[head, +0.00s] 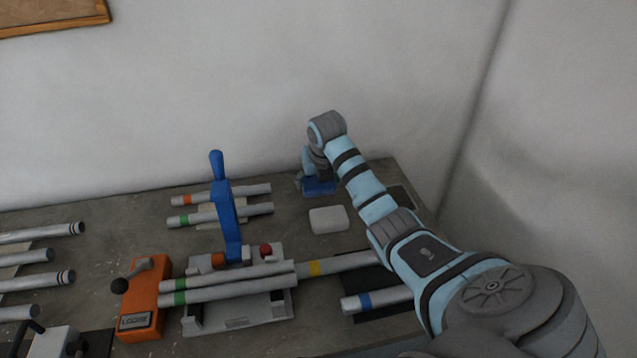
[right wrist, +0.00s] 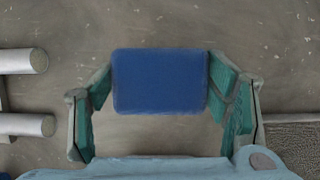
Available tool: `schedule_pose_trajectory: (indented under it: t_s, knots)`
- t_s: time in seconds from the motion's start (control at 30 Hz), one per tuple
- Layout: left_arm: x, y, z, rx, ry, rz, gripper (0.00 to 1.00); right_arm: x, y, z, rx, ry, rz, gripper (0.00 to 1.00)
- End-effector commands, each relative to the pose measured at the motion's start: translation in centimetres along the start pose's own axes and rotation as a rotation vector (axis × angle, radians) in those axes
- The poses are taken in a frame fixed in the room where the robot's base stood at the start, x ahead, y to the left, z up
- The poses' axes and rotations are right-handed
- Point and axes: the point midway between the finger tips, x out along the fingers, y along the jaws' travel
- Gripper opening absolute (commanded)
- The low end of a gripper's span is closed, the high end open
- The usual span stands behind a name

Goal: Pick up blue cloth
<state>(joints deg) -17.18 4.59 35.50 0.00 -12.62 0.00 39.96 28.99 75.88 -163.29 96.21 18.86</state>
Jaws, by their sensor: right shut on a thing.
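The blue cloth (head: 321,188) is a small folded block near the back of the bench in the head view. In the right wrist view the cloth (right wrist: 160,82) sits between the two green-lined fingers of my right gripper (right wrist: 160,90), which is shut on it, with one finger at each side. In the head view my right gripper (head: 317,178) points down at the cloth, and my wrist partly hides both. I cannot tell whether the cloth touches the bench. My left gripper is not in view.
A pale block (head: 329,220) lies just in front of the cloth. To the left stand a clamp with a tall blue lever (head: 226,210), an orange block (head: 143,300) and several metal tubes (head: 230,285). The wall (head: 250,80) rises close behind the bench (head: 100,250).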

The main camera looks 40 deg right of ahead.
Motion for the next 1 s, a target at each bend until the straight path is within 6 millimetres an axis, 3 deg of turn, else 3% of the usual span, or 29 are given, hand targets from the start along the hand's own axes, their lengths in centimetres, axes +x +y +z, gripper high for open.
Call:
schedule_pose_trajectory:
  t_s: [0.23, 0.47, 0.5, 0.6, 0.8, 1.0]
  knots:
    - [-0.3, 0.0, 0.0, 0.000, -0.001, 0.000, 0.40, -3.4, 0.1, 1.6, 0.000, -0.005, 0.002, 0.47]
    - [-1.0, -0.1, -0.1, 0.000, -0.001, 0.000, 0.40, -11.2, 0.0, 4.7, 0.002, -0.007, 0.003, 0.47]
    - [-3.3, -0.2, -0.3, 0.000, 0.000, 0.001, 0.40, -13.2, 0.0, 5.4, 0.001, -0.001, 0.001, 0.47]
    - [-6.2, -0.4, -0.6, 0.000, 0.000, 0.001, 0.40, -15.9, -0.1, 6.6, 0.001, -0.001, 0.001, 0.47]
    - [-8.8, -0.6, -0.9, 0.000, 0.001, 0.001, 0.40, -18.3, 0.0, 7.6, 0.000, 0.000, 0.001, 0.47]
    - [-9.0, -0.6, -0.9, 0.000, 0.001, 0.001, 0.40, -18.5, 0.0, 7.6, 0.000, 0.000, 0.001, 0.47]
